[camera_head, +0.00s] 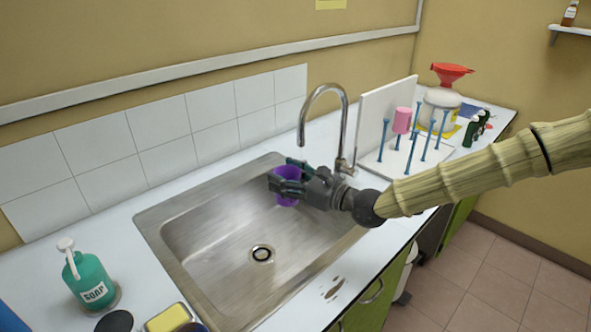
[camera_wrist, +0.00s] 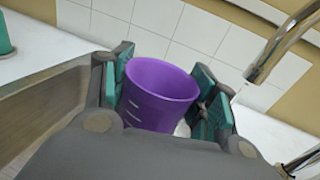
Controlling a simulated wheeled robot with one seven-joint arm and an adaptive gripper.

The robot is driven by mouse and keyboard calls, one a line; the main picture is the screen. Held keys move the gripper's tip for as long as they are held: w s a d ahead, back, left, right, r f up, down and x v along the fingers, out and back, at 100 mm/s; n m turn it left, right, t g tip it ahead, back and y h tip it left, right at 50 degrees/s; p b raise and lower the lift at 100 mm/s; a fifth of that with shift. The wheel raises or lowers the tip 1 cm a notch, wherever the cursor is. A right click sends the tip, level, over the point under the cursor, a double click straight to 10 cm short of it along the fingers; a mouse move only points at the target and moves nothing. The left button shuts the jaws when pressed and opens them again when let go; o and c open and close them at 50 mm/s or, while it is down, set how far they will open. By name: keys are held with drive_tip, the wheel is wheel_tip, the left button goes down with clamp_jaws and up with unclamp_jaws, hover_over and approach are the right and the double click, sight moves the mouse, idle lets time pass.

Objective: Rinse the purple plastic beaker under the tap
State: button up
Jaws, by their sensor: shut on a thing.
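The purple plastic beaker (camera_head: 287,176) is held over the right part of the sink, close to the tap. My gripper (camera_head: 287,180) is shut on it, with a finger on either side. In the wrist view the beaker (camera_wrist: 158,95) stands between the teal finger pads, its mouth facing up and slightly tilted, with pale marks on its side. The chrome tap (camera_head: 327,110) arches behind the gripper. In the wrist view the spout (camera_wrist: 268,62) ends to the right of the beaker, apart from its mouth. I cannot tell whether water runs.
The steel sink (camera_head: 190,225) has a drain in its floor. A green soap bottle (camera_head: 90,278) and a yellow sponge (camera_head: 168,318) stand at the front left. A drying rack (camera_head: 385,165) with a pink beaker (camera_head: 402,120) stands right of the tap.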

sight(284, 174)
drive_tip(key=shift+s+a+r+p, duration=0.1)
drive_tip(key=shift+s+r+p, duration=0.5)
drive_tip(key=shift+s, duration=0.2)
drive_tip(key=shift+s+a+r+p, duration=0.1)
drive_tip(key=shift+s+r+p, duration=0.35)
drive_tip(key=shift+s+r, duration=0.3)
